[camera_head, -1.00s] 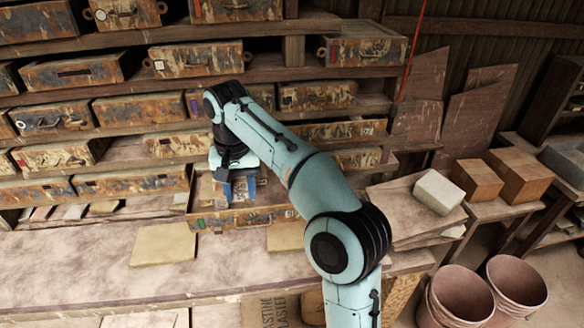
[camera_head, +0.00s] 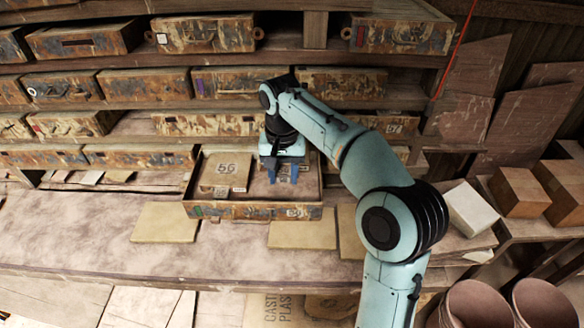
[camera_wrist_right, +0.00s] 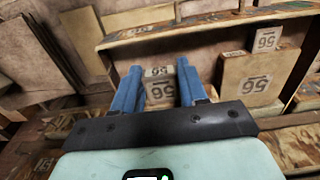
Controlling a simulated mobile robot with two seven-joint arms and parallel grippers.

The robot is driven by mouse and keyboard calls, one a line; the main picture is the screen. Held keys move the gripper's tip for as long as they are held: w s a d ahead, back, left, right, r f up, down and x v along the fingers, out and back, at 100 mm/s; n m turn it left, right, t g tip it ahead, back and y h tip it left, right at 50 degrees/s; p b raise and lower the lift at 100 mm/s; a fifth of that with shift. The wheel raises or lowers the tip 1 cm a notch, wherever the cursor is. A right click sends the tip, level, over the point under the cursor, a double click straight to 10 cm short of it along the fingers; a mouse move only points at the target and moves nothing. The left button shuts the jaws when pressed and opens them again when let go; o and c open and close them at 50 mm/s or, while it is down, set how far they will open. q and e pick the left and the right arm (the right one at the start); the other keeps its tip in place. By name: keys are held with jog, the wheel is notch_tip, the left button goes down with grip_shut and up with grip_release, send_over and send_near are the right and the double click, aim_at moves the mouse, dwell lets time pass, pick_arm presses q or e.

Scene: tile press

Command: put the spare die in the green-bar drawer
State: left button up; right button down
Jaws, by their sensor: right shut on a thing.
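My right gripper (camera_head: 284,177) is over the right half of a pulled-out drawer (camera_head: 250,212). In the right wrist view its blue fingers (camera_wrist_right: 158,75) are shut on a small pale die (camera_wrist_right: 159,92) marked 56. In the head view the fingers hide most of this die. I cannot tell whether the held die touches the drawer floor. My left gripper is not in view.
Shelves of closed, rust-stained drawers (camera_head: 155,87) rise behind. Flat tan slabs (camera_head: 165,222) lie on the dusty bench in front of the open drawer. A white block (camera_head: 470,208), wooden blocks (camera_head: 520,192) and buckets (camera_head: 476,303) are at the right.

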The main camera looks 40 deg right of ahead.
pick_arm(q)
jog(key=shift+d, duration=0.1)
pick_arm(e)
jog(key=shift+d+f, duration=0.1)
jog(key=shift+f, duration=0.6)
jog(key=f+b, duration=0.1)
jog(key=f, duration=0.1)
jog(key=f+b, duration=0.1)
jog(key=f, duration=0.2)
jog(key=shift+s, duration=0.2)
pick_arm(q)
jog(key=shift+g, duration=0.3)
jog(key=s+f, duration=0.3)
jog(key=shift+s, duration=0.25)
pick_arm(e)
jog(key=shift+w+f, duration=0.2)
jog(key=shift+w, duration=0.05)
pick_arm(q)
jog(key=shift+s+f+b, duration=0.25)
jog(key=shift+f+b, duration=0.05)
jog(key=shift+b, duration=0.1)
pick_arm(e)
jog(key=shift+f, duration=0.5)
jog(key=c, duration=0.5)
grip_release()
jog(key=shift+s, duration=0.1)
